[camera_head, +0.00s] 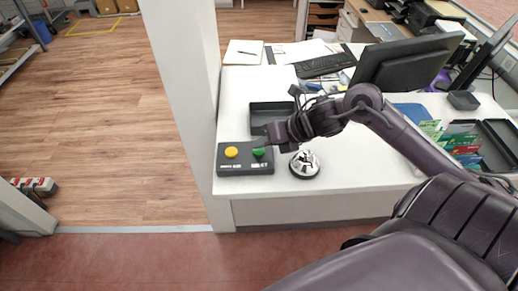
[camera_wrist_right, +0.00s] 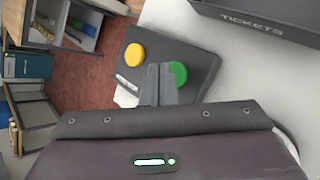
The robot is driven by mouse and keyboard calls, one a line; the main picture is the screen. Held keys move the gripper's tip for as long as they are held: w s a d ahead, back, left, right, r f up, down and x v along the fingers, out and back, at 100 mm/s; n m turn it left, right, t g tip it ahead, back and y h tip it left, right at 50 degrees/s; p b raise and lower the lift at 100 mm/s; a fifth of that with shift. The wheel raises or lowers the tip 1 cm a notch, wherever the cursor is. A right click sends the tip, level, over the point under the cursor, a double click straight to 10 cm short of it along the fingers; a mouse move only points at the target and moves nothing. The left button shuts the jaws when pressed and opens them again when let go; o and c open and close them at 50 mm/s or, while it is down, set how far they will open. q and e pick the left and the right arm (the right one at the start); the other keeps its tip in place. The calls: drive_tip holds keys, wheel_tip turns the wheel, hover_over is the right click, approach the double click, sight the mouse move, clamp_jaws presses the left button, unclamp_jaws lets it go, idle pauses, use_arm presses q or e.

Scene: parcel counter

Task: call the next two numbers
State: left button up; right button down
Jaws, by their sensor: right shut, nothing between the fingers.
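A dark call box (camera_head: 246,168) with a yellow button (camera_head: 231,152) and a green button (camera_head: 258,152) lies at the front left corner of the white counter. My right gripper (camera_head: 264,144) is shut and empty, over the green button's side of the box. In the right wrist view the shut fingertips (camera_wrist_right: 159,68) lie just beside the green button (camera_wrist_right: 178,73) and partly overlap its edge. The yellow button (camera_wrist_right: 134,53) is clear of them. I cannot tell whether the fingertips touch the green button. My left gripper is not in view.
A silver bell (camera_head: 304,164) stands right of the box, close under my right arm. A black tray (camera_head: 270,108) is behind the box and reads TICKETS in the wrist view (camera_wrist_right: 262,24). A monitor (camera_head: 405,65), keyboard (camera_head: 320,65) and card rack (camera_head: 462,140) are farther right. A white pillar rises at left.

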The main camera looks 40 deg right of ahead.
sight(262, 152)
drive_tip(key=shift+f+b, duration=0.3)
drive_tip(key=shift+f, duration=0.2)
idle(0.4)
drive_tip(key=shift+r, duration=0.6)
drive_tip(key=shift+r+p, duration=0.1)
drive_tip(key=shift+p, duration=0.2)
wheel_tip(262, 152, up, 6)
drive_tip(key=p, duration=0.4)
drive_tip(key=shift+a, duration=0.1)
idle(2.2)
